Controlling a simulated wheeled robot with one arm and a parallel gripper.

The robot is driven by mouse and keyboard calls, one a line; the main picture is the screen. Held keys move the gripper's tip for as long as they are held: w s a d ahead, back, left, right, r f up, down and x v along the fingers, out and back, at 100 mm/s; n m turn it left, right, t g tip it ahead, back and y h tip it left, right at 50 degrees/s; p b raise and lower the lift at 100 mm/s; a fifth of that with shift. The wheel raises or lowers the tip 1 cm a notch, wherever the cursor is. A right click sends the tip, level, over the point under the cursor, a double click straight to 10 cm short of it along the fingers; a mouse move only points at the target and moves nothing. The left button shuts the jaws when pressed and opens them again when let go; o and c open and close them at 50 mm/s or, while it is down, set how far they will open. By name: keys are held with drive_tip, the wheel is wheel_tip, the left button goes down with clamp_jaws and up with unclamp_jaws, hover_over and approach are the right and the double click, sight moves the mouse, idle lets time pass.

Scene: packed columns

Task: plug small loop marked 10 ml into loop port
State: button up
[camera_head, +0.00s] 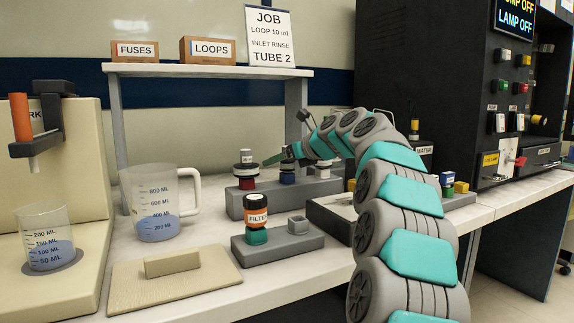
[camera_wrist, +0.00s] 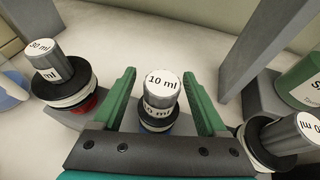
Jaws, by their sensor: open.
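The small loop marked 10 ml (camera_wrist: 163,85) stands in the wrist view, a grey cylinder with a white label on top and a dark collar, over a blue base. My gripper (camera_wrist: 160,78) is open, with one green finger on each side of it, apart from it as far as I can see. In the head view my gripper (camera_head: 290,154) is at the middle position of the grey loop rack (camera_head: 232,206), above a blue base (camera_head: 287,178). I cannot tell which part is the loop port.
A loop with a red base (camera_wrist: 52,68) stands left, and another loop (camera_wrist: 285,140) right. The shelf post (camera_wrist: 254,60) rises behind. A filter (camera_head: 257,212) sits on a front block. Beakers (camera_head: 155,205) stand left; a dark machine (camera_head: 450,70) stands right.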

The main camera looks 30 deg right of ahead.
drive_tip(key=shift+w, duration=0.15)
clamp_jaws()
idle(0.5)
